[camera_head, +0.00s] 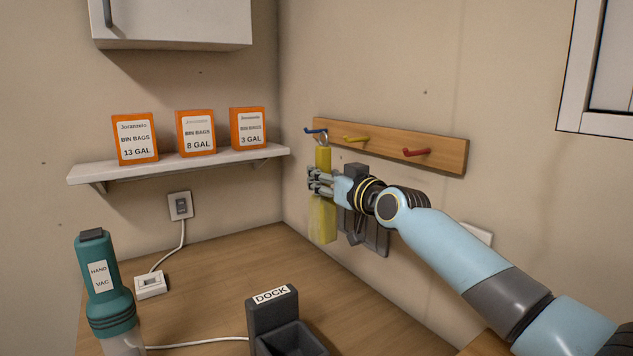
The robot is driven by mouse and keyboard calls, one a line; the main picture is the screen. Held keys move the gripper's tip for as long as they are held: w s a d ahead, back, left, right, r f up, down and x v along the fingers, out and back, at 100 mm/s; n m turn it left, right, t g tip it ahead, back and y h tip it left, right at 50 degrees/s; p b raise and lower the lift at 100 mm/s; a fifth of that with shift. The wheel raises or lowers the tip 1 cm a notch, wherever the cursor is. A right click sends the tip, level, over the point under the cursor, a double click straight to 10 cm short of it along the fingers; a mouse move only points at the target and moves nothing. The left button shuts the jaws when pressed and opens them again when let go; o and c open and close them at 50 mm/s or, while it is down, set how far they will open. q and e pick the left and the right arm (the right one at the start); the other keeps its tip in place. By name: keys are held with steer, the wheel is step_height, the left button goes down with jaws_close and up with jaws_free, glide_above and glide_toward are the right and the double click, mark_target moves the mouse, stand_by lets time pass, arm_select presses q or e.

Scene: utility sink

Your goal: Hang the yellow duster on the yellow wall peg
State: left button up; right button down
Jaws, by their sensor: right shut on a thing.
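The yellow duster (323,160) is upright, with its handle up and its fluffy head (322,220) down. My right gripper (318,182) is shut on the duster around its handle. The grey loop at the top of the duster shows in front of or beside the blue peg (314,131); I cannot tell whether they touch. The yellow wall peg (355,139) is bare, a little to the right of the duster's loop, on the wooden rail (440,150). My left gripper is not in view.
A red peg (417,152) sits farther right. A grey object (376,238) is partly hidden behind my right gripper. The counter holds a teal hand vac (104,285), a black dock (272,315) and a white switch box (150,285). A shelf (180,168) bears orange bin bag boxes.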

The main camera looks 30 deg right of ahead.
steer(key=shift+w+d+f, duration=0.1)
steer(key=shift+d+f, duration=0.05)
steer(key=shift+d, duration=0.25)
steer(key=shift+d+b, duration=0.7)
steer(key=shift+d, duration=0.05)
arm_select(q)
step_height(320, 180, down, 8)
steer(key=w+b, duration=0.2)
steer(key=b, duration=0.4)
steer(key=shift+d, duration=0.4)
arm_select(e)
steer(key=d+f, duration=0.1)
steer(key=d, duration=0.5)
steer(key=shift+w+d, duration=0.2)
steer(key=shift+w, duration=0.05)
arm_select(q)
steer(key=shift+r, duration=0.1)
arm_select(e)
steer(key=c, duration=1)
jaws_free()
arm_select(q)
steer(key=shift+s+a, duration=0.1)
